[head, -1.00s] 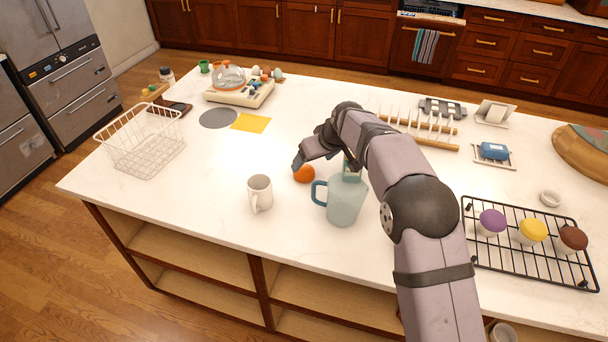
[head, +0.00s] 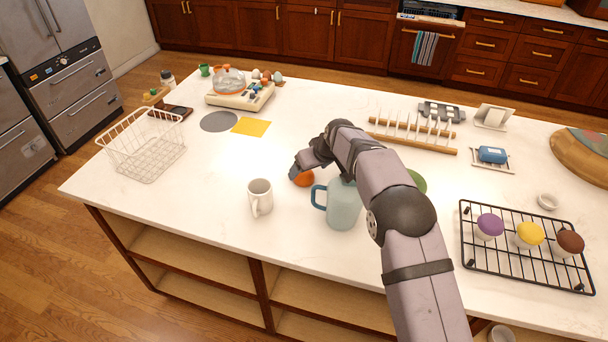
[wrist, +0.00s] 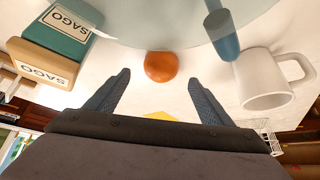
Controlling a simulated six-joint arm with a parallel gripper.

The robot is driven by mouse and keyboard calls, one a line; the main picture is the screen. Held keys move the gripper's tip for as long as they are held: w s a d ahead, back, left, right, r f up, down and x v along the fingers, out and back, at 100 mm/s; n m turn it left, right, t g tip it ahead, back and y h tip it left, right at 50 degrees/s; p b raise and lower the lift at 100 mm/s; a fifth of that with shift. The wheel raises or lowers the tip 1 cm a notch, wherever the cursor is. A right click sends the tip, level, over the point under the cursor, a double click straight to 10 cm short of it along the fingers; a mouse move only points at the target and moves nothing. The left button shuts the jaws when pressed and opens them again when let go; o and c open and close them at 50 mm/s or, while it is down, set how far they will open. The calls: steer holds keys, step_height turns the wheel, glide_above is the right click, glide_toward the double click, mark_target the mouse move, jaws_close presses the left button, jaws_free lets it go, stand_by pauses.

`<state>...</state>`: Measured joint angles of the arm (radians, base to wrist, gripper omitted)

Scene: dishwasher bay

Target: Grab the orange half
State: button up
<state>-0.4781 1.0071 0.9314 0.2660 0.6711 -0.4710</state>
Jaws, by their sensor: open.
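The orange half (head: 303,179) sits on the white counter between the white mug and the blue pitcher, partly hidden by my gripper (head: 297,170) in the head view. In the wrist view the orange half (wrist: 160,67) shows a rounded orange side, beyond and between the tips of my gripper (wrist: 159,80). My gripper's two fingers are spread wide with nothing between them. I cannot tell how high the fingertips are above the counter.
The blue pitcher (head: 344,207) stands close right of the orange half, its handle towards it. A white mug (head: 260,198) stands in front-left. The wrist view shows a teal box (wrist: 62,30) and a tan box (wrist: 45,62). Counter left of the orange is clear.

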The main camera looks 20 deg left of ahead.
mark_target(306, 173)
steer(key=shift+p+x, duration=1.1)
steer(key=shift+x, duration=1)
steer(key=shift+c, duration=0.4)
steer(key=c, duration=1.1)
step_height(306, 173, up, 10)
steer(key=b, duration=0.2)
steer(key=shift+b, duration=0.4)
